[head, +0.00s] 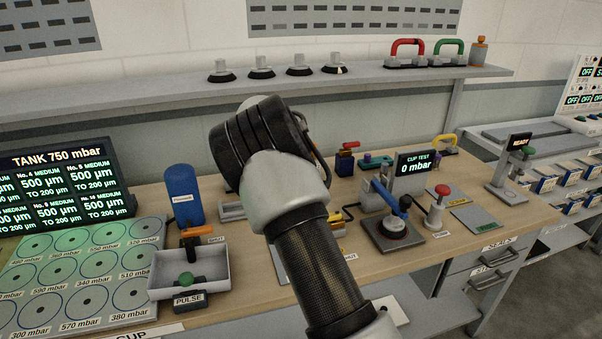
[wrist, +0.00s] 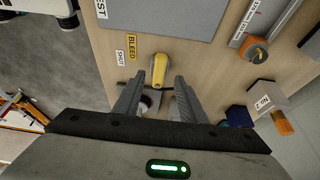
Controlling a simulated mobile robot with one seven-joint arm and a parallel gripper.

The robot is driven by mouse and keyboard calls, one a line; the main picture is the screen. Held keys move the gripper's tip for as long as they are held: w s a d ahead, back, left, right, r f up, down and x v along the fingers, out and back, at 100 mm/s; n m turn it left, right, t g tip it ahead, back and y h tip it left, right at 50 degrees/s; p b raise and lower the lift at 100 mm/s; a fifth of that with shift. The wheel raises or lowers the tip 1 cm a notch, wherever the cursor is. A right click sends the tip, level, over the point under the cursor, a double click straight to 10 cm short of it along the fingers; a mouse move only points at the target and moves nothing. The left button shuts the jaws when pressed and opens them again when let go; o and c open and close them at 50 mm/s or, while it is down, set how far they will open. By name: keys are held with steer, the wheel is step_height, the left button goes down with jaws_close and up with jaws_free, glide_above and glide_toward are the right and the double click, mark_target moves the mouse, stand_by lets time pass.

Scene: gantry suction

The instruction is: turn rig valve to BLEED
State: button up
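The rig valve has a yellow handle (wrist: 160,68), seen from above in the wrist view. It lies lengthwise up and down in the picture. A yellow BLEED label (wrist: 131,47) and a white SHUT label (wrist: 120,57) sit to its left. I cannot tell which label the handle is set to. My gripper (wrist: 159,82) is open, with one finger on each side of the handle's near end. No contact shows. In the head view my arm hides the gripper and most of the valve; a yellow bit (head: 338,229) shows at the arm's right edge.
A CUP TEST display (head: 414,164) reads 0 mbar, with a blue-levered stand (head: 392,232) and red-topped post (head: 437,207) nearby. A blue cylinder (head: 183,194) and grey tray (head: 215,281) stand left of my arm. An orange knob (wrist: 255,50) lies right of the valve.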

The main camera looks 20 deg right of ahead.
steer(key=v, duration=1.2)
steer(key=shift+p, duration=0.35)
